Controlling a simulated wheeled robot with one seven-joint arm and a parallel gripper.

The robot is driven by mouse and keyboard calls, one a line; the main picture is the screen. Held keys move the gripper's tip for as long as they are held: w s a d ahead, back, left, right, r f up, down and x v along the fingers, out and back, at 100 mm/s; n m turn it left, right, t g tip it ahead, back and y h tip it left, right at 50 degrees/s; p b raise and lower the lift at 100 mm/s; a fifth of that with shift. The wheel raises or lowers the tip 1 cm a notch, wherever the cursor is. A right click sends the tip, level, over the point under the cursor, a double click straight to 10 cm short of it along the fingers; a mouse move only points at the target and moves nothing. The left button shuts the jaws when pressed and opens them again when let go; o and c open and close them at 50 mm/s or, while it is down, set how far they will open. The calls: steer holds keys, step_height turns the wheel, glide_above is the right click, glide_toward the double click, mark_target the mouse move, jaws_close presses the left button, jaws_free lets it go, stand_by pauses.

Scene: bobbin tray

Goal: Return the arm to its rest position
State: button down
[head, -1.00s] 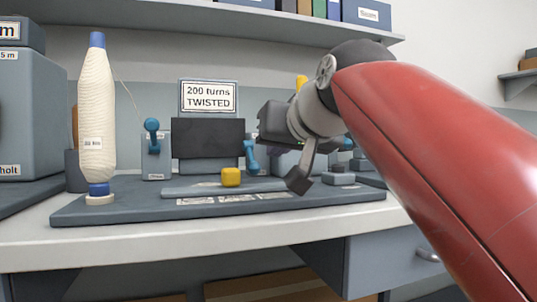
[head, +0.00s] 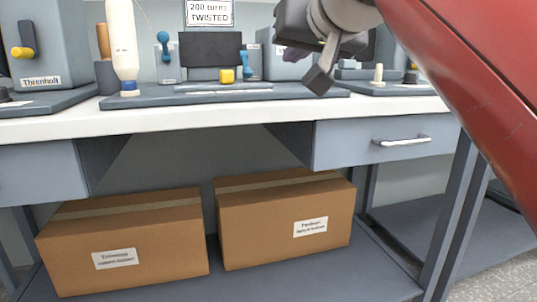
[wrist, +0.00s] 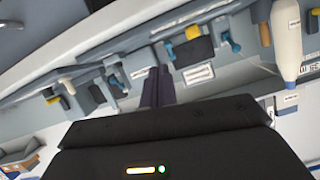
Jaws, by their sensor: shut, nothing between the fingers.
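My gripper (head: 291,53) is at the upper middle of the head view, raised in front of the bench's rear machines. My red arm reaches to it from the right edge. In the wrist view its two dark fingers (wrist: 157,86) are together with nothing between them. They are apart from the bench things in the head view. A yellow block (head: 227,76) sits on the tray base (head: 190,99), left of my gripper. A white thread cone (head: 123,45) stands at the tray's left end.
A grey machine (head: 45,50) with a yellow-tipped handle is at the far left. A drawer (head: 350,148) is under the bench's right part. Two cardboard boxes (head: 120,235) are on the lower shelf. The space in front of the bench looks clear.

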steer(key=s+d+f+g+h+p, duration=0.1)
steer(key=s+f, duration=0.4)
steer(key=f, duration=0.5)
steer(key=s+d+f+m+g+h+p, duration=0.1)
steer(key=s+d+f+g+p, duration=0.3)
steer(key=f, duration=0.7)
steer(key=s+d+f+g+h+p, duration=0.2)
steer(key=s+d+f+p, duration=0.3)
steer(key=s+f, duration=0.3)
step_height(320, 180, down, 3)
steer(key=shift+s+d+m+g+p, duration=0.15)
steer(key=shift+d+m+g+p, duration=0.2)
steer(key=shift+d, duration=0.2)
